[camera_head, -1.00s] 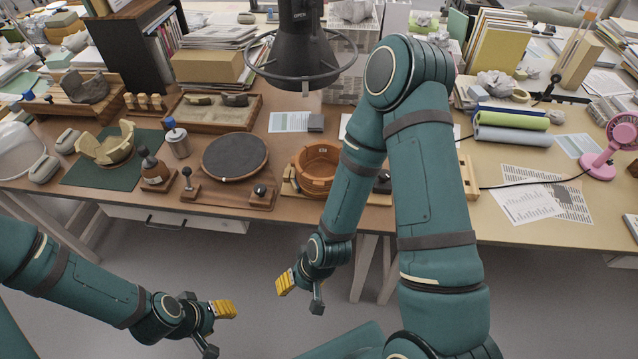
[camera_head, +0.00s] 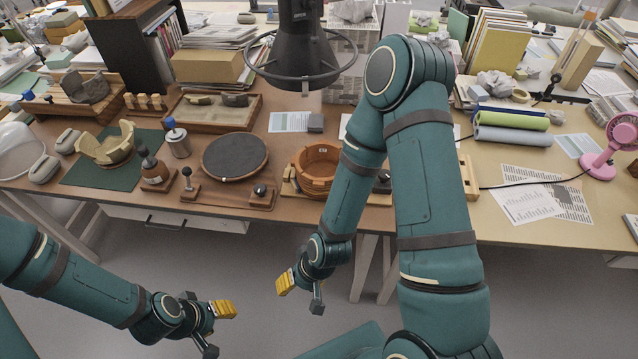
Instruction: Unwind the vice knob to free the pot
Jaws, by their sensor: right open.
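The orange-brown pot (camera_head: 316,168) sits upright on the wooden vice (camera_head: 318,193) near the table's front edge. A dark knob (camera_head: 382,184) shows at the vice's right, partly hidden behind my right arm, which also covers much of the vice's right side. My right gripper (camera_head: 301,294) is open and empty, below and in front of the table edge, apart from the vice. My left gripper (camera_head: 216,330) also hangs in front of the table, at lower left. Its yellow fingertip and dark finger stand apart, with nothing between them.
A round dark turntable (camera_head: 235,156) on a wooden board lies left of the pot. A green mat (camera_head: 85,177) with a broken bowl (camera_head: 106,145) is further left. A black lamp (camera_head: 300,45) hangs above the back. A pink fan (camera_head: 608,150) and papers are at right.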

